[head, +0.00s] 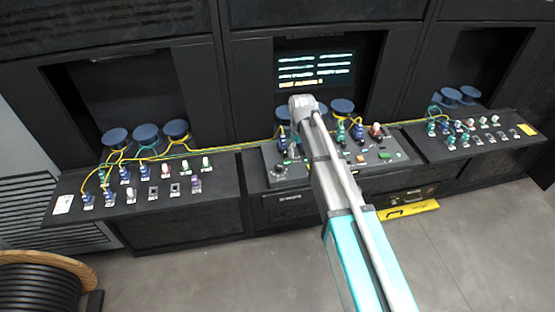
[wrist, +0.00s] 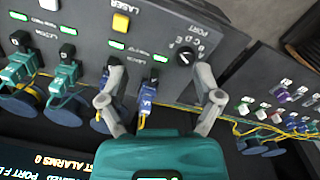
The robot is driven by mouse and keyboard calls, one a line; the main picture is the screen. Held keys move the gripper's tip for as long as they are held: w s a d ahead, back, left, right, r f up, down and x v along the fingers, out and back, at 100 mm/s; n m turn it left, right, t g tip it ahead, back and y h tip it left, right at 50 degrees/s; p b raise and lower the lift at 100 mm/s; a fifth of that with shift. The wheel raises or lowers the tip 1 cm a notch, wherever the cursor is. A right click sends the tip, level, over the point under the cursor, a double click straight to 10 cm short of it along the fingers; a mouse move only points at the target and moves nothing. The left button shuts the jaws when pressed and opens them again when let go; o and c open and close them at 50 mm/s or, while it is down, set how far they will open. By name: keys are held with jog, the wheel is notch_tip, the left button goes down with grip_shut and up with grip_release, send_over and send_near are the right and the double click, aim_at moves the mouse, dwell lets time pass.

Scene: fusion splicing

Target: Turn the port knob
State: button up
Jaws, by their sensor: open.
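The port knob (wrist: 185,57) is a black round dial with a white pointer mark, on the dark centre panel (wrist: 222,48) under the word PORT, with letters around it. In the head view a small dial (head: 279,168) at the centre panel's left end appears to be the same knob. My gripper (wrist: 158,72) is open, its two grey fingers spread above the panel. The knob lies just left of the right fingertip, and no finger visibly grips it. A blue connector (wrist: 148,92) shows between the fingers.
Yellow cables and blue and green connectors (wrist: 66,75) crowd the panel beside the fingers. A yellow button (wrist: 121,22) is near the left finger. A side panel (wrist: 285,75) with several plugs stands at right. A lit screen (head: 315,70) is behind the centre panel.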

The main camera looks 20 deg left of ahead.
notch_tip(320, 180, up, 2)
jog(key=n+p, duration=0.1)
jog(key=n, duration=0.1)
send_over(279, 166)
jog(key=shift+s+a, duration=0.15)
jog(key=shift+s, duration=0.1)
jog(key=shift+f, duration=0.15)
jog(key=f+b, duration=1.3)
jog(key=shift+w+f, duration=0.2)
dwell(0.3)
dwell(0.4)
jog(key=c, duration=1.1)
jog(key=shift+c, duration=0.2)
